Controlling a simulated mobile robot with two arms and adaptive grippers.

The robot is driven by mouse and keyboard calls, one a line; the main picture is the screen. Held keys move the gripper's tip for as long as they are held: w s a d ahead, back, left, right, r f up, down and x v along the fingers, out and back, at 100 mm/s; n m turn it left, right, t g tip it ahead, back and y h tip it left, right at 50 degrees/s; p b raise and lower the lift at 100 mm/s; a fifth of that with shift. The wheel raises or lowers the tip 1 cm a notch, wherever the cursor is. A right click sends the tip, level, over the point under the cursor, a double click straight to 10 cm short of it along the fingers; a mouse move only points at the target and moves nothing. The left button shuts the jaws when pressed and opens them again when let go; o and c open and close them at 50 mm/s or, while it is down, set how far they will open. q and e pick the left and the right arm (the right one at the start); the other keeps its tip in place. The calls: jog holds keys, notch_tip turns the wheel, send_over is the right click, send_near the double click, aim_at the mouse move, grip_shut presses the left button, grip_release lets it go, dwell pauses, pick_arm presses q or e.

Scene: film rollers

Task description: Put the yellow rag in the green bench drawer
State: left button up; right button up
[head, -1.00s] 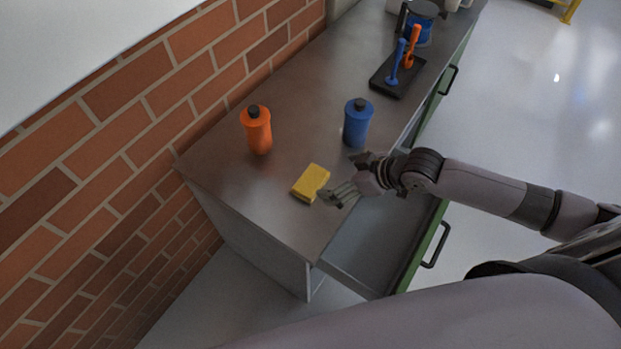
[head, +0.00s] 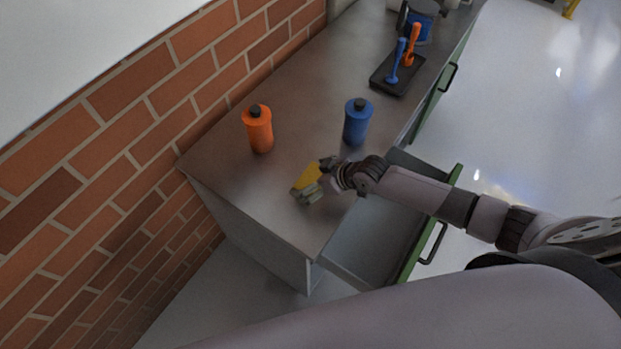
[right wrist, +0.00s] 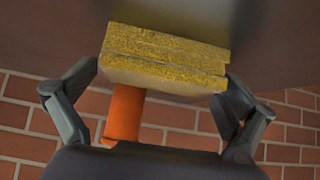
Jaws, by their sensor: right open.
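The yellow rag (head: 307,178) lies folded on the metal bench top, partly hidden by my right gripper (head: 318,180) in the head view. In the right wrist view the rag (right wrist: 165,60) sits between the two spread fingers of the right gripper (right wrist: 152,100), with a gap on at least the right side. The right gripper is open around the rag. The green bench drawer (head: 372,250) is pulled out at the near end of the bench, below the gripper's arm; the visible part inside looks empty. My left gripper is not in view.
An orange bottle (head: 258,130) and a blue bottle (head: 357,122) stand on the bench top (head: 225,165). A black tray (head: 397,75) with blue and orange tools is farther back. A brick wall (head: 130,150) runs along the left.

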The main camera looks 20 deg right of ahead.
jog(key=c, duration=1.1)
jog(key=shift+r, duration=0.1)
